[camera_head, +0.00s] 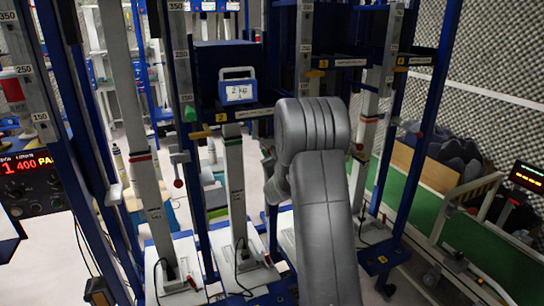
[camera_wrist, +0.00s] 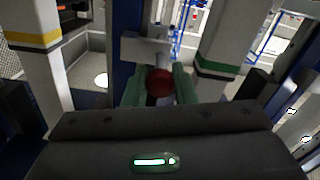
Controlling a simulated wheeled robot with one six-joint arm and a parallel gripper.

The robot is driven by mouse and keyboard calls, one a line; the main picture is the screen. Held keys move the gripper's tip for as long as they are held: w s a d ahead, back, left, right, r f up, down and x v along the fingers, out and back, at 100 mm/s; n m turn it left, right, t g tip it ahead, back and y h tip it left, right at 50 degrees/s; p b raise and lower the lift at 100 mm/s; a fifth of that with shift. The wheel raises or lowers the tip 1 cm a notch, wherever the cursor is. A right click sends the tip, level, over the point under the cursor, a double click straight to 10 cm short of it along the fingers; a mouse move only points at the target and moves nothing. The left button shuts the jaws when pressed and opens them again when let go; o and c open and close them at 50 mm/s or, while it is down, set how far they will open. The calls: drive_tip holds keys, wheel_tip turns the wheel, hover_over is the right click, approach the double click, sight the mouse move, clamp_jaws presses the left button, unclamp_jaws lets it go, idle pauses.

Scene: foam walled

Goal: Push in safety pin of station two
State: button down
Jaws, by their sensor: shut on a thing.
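In the wrist view my gripper (camera_wrist: 159,86) has its two green fingers on either side of a red ball knob (camera_wrist: 160,83), shut on it. The knob sits in front of a light grey block (camera_wrist: 145,47) on an upright post. How deep its pin sits cannot be seen. In the head view my arm covers the gripper and the held knob. Another red knob (camera_head: 178,183) hangs lower left of that plate. No number shows in the wrist view, so I cannot tell which station the held knob belongs to.
A blue 2 kg weight (camera_head: 238,91) stands above the plate. Stations three (camera_head: 323,63) and four (camera_head: 400,60) are to the right. Grey and blue uprights stand close around my arm. A red-lit display panel (camera_head: 35,180) is at left, and a green board (camera_head: 470,245) at right.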

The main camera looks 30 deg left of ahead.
drive_tip(key=shift+r, duration=0.15)
drive_tip(key=c, duration=1.2)
unclamp_jaws()
drive_tip(key=shift+w+a, duration=0.15)
drive_tip(key=shift+a, duration=0.05)
drive_tip(key=b+v, duration=0.2)
drive_tip(key=v, duration=1.2)
drive_tip(key=shift+b, duration=0.35)
drive_tip(key=shift+w+a, duration=0.1)
drive_tip(key=shift+w, duration=0.05)
drive_tip(key=p+x, duration=0.2)
drive_tip(key=x, duration=1.1)
drive_tip(key=shift+w+a+p, duration=0.2)
drive_tip(key=shift+a+p, duration=0.1)
drive_tip(key=shift+p, duration=0.1)
drive_tip(key=shift+s+d, duration=0.3)
drive_tip(key=shift+d, duration=0.1)
